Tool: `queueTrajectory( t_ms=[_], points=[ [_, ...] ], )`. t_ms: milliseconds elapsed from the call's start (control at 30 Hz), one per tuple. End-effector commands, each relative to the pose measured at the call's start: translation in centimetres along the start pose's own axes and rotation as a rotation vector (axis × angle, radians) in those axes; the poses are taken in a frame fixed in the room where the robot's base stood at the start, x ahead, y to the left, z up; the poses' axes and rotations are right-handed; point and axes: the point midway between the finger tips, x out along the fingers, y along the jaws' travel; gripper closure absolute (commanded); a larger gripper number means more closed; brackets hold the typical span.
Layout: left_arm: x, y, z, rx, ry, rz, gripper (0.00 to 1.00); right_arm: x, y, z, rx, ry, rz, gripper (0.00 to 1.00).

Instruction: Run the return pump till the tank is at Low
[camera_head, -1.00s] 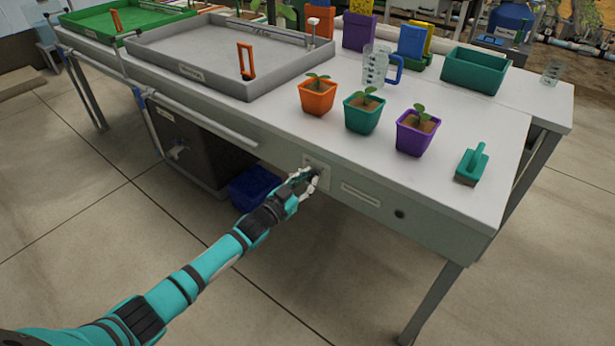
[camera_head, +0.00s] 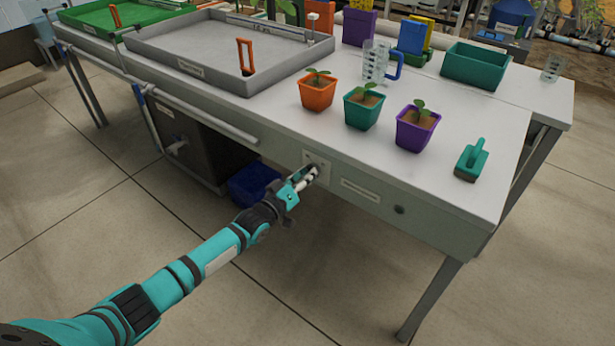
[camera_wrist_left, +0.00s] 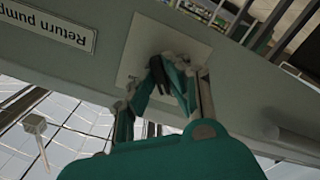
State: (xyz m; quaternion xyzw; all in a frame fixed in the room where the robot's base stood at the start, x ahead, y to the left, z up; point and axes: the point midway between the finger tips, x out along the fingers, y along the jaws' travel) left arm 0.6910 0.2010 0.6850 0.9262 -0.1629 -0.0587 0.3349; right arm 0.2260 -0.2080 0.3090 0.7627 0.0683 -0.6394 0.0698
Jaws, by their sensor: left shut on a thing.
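My left gripper (camera_head: 311,174) is at a pale switch plate (camera_head: 324,161) on the bench's front panel, fingers shut on a small switch knob that they mostly hide. In the left wrist view the fingers (camera_wrist_left: 172,68) close together against the plate (camera_wrist_left: 150,38). A label reading "Return pump" (camera_wrist_left: 48,25) is beside the plate; it also shows in the head view (camera_head: 360,190). A dark tank (camera_head: 205,150) with a tap stands under the bench; no level can be read on it. My right gripper is not in view.
A blue crate (camera_head: 250,185) is below. The floor in front is clear.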

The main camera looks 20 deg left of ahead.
Motion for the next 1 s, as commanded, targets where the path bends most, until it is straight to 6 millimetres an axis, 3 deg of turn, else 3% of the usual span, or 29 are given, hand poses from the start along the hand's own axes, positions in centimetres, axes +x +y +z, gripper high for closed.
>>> queueTrajectory(
  t_ms=[200,767,800,967,1000],
  points=[
    [-0.05,-0.07,0.15,-0.077,-0.003,-0.001,1.00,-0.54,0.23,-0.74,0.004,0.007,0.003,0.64],
    [-0.06,-0.07,0.14,-0.109,-0.003,-0.002,1.00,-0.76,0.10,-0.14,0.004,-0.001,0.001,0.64],
    [-0.06,-0.07,0.14,-0.109,-0.003,-0.002,0.86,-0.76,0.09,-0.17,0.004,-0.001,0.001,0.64],
    [-0.04,-0.05,0.11,-0.108,-0.002,-0.002,0.66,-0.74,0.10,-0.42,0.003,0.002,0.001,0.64],
    [-0.04,-0.05,0.10,-0.108,-0.002,-0.001,0.65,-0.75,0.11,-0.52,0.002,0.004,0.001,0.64]
  ],
)
